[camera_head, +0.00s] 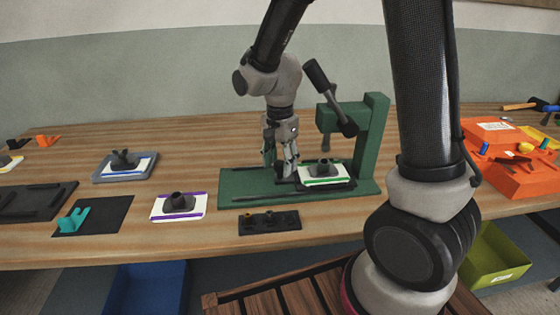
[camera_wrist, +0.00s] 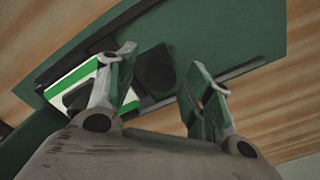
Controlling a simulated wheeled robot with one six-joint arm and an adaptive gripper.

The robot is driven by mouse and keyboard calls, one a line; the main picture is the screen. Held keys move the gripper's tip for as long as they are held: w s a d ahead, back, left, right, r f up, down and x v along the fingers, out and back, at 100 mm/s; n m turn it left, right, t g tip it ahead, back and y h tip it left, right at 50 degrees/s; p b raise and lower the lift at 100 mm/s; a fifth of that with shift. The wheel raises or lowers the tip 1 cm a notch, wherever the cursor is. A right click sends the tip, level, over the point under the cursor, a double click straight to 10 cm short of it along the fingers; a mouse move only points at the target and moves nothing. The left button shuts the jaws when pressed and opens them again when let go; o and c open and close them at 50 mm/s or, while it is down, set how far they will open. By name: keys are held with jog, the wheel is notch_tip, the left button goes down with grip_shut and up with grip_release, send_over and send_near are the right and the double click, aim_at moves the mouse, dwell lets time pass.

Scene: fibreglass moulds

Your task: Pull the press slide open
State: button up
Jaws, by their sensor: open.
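The green press (camera_head: 370,135) stands on the bench with its dark lever raised. Its slide (camera_head: 345,186) is a dark tray on the green base, under the press head. A white, green-striped plate (camera_head: 312,182) with a dark mould (camera_head: 324,168) lies on it. My gripper (camera_head: 280,172) points down at the slide's left end. In the wrist view my gripper (camera_wrist: 165,98) is open, its green-padded fingers apart. A black block-like handle (camera_wrist: 155,68) shows between and beyond them at the slide's end. Whether a finger touches it I cannot tell.
Rails (camera_head: 245,187) run along the base, left of the slide, with bare base there. A dark block (camera_head: 270,222) lies in front of it. A purple-striped plate (camera_head: 157,209) and a grey tray (camera_head: 105,176) lie left. An orange tray (camera_head: 510,181) is right.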

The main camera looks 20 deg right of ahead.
grip_shut()
jog(key=w+a, duration=0.1)
jog(key=a, duration=0.3)
jog(key=w+a, duration=0.1)
jog(key=a, duration=0.4)
jog(key=w+a, duration=0.1)
jog(key=a, duration=0.4)
jog(key=shift+a, duration=0.2)
grip_release()
jog(key=shift+s, duration=0.1)
jog(key=shift+r, duration=0.1)
notch_tip(320, 180, up, 12)
